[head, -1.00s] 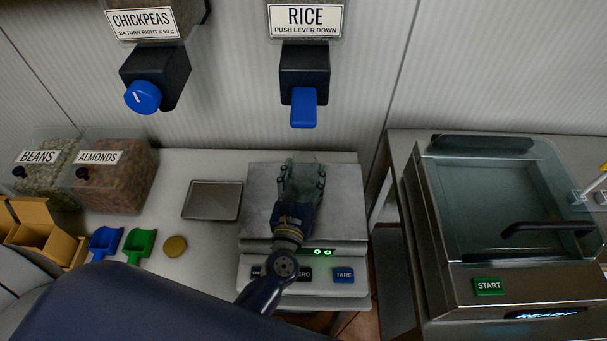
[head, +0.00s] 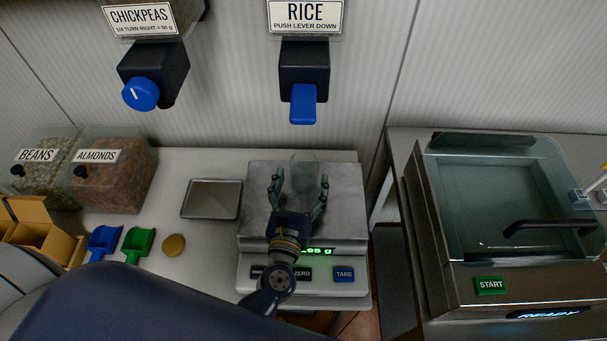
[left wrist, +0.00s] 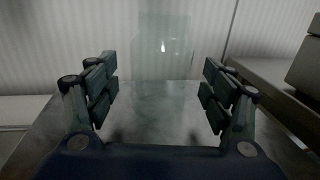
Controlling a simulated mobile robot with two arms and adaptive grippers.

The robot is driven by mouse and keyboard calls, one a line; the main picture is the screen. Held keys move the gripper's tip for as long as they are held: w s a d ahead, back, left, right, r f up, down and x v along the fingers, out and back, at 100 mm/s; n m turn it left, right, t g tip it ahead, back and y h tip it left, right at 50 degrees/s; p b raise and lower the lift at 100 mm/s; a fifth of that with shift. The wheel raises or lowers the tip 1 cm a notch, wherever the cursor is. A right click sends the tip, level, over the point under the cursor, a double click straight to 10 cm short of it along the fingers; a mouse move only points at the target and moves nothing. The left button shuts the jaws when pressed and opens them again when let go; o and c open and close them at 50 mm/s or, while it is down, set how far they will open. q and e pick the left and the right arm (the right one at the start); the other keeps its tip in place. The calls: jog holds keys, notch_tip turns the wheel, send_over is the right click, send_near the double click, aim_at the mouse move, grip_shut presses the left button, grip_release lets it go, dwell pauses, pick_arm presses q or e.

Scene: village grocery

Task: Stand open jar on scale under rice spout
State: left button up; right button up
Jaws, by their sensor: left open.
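The clear glass jar (head: 303,160) is faint in the head view, at the back of the scale's steel plate (head: 345,205), below the rice spout (head: 303,103) with its blue lever. In the left wrist view the jar (left wrist: 163,50) looks upright, straight ahead, beyond the fingertips. Its top is too faint to tell. My left gripper (head: 299,184) is open over the plate, fingers spread and apart from the jar; it also shows in the left wrist view (left wrist: 160,88). The scale's green display (head: 320,251) is partly hidden by my wrist. My right gripper is not in view.
A round gold lid (head: 173,245) lies left of the scale, near green (head: 138,244) and blue (head: 103,242) scoops. A metal tray (head: 212,199) lies behind them. A sealing machine (head: 490,220) stands right. The chickpeas dispenser (head: 150,75) hangs left of the rice one.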

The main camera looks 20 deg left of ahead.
pick_arm(q)
jog(key=s, duration=0.2)
jog(key=s+b, duration=0.1)
jog(key=s, duration=0.2)
jog(key=s+d+b, duration=0.1)
jog(key=s, duration=0.2)
jog(key=shift+s+f, duration=0.1)
jog(key=shift+s, duration=0.5)
jog(key=shift+r, duration=0.2)
jog(key=shift+f, duration=0.1)
